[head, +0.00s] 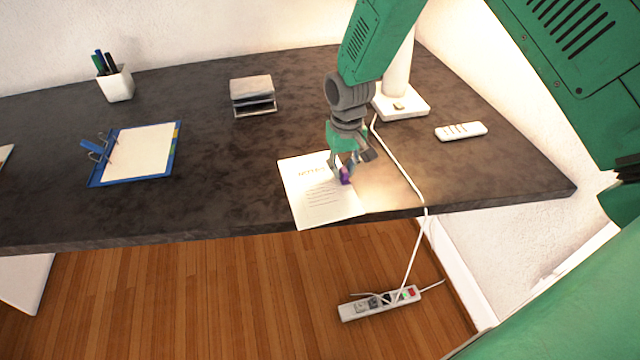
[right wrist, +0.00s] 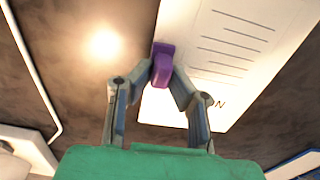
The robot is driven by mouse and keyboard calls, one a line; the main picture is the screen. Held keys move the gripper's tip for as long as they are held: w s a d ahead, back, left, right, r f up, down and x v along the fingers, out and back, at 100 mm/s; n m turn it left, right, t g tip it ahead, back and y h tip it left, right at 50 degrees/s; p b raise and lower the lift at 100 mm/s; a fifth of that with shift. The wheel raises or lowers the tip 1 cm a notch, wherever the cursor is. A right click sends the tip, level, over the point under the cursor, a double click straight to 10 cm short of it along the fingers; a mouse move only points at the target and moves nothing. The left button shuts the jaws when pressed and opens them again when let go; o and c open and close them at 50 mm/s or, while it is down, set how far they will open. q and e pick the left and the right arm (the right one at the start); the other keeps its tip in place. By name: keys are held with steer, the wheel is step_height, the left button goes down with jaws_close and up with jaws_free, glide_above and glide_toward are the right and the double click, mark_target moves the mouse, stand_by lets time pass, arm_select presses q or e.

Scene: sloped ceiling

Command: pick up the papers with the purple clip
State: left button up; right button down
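The white papers (head: 313,195) lie near the front edge of the desk, with printed lines on top. The purple clip (head: 346,175) sits at their right edge; it also shows in the right wrist view (right wrist: 161,66). My right gripper (head: 343,172) reaches down over that edge. In the right wrist view its two fingertips (right wrist: 164,72) close in on both sides of the clip and appear to touch it. The papers look flat; I cannot tell whether they are lifted at all. My left gripper is not in view.
A white lamp base (head: 402,103) and a remote (head: 461,131) stand right of the papers on the dark desk (head: 225,165). A cable runs to a power strip (head: 380,302) on the floor.

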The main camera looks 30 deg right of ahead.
steer(key=shift+a+r, duration=0.15)
steer(key=shift+a, duration=0.35)
steer(key=shift+a+r, duration=0.1)
steer(key=shift+r, duration=0.15)
steer(key=r, duration=0.5)
steer(key=d+r, duration=0.1)
steer(key=r, duration=0.2)
steer(key=shift+r, duration=0.25)
steer(key=shift+a+r, duration=0.2)
steer(key=shift+r, duration=0.25)
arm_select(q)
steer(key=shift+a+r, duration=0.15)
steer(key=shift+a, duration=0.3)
arm_select(e)
steer(key=shift+a, duration=0.15)
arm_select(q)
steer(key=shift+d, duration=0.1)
